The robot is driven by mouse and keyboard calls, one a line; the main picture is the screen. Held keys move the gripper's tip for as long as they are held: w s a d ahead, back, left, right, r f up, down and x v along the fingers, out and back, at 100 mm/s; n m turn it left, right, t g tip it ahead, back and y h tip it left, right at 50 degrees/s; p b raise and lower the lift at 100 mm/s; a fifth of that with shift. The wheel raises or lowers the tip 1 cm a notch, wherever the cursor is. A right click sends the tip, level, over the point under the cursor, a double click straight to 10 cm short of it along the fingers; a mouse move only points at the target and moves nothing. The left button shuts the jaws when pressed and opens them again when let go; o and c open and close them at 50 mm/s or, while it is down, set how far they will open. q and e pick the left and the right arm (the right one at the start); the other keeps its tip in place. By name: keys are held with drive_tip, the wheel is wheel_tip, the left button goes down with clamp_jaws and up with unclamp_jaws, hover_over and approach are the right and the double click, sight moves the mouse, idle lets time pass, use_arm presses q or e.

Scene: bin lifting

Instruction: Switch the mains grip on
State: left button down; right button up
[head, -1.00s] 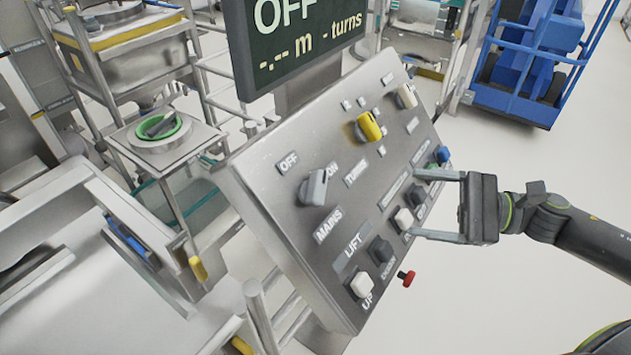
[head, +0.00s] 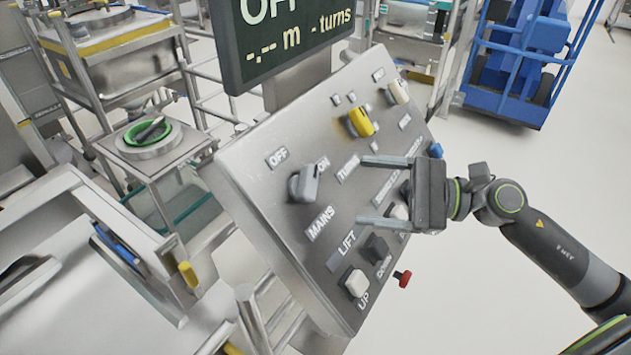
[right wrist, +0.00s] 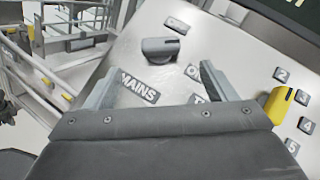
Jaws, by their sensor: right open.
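The mains grip is a grey turning knob (head: 303,184) on the sloping metal panel, between the OFF and ON labels and above the MAINS label. It also shows in the right wrist view (right wrist: 160,49), with a dark mark near its right end. The display (head: 290,38) above the panel reads OFF. My right gripper (head: 363,191) is open and empty over the panel, to the right of the grey knob and apart from it. In the right wrist view its fingers (right wrist: 155,77) point towards the knob, which lies beyond the tips. My left gripper is not in view.
The panel (head: 240,165) also carries a yellow knob (head: 360,122), a white knob (head: 398,91), UP (head: 354,282) and DOWN (head: 377,248) buttons, and a red knob (head: 403,279) at its edge. My right gripper hides some buttons. Clear floor lies to the right.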

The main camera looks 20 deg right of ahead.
sight(315, 180)
drive_tip(key=shift+r+p+x, duration=0.2)
drive_tip(key=shift+p+x, duration=1.05)
drive_tip(key=shift+x, duration=2.15)
drive_tip(key=shift+p+x, duration=0.4)
drive_tip(key=shift+x, duration=1)
drive_tip(key=shift+f, duration=0.2)
drive_tip(key=c, duration=1)
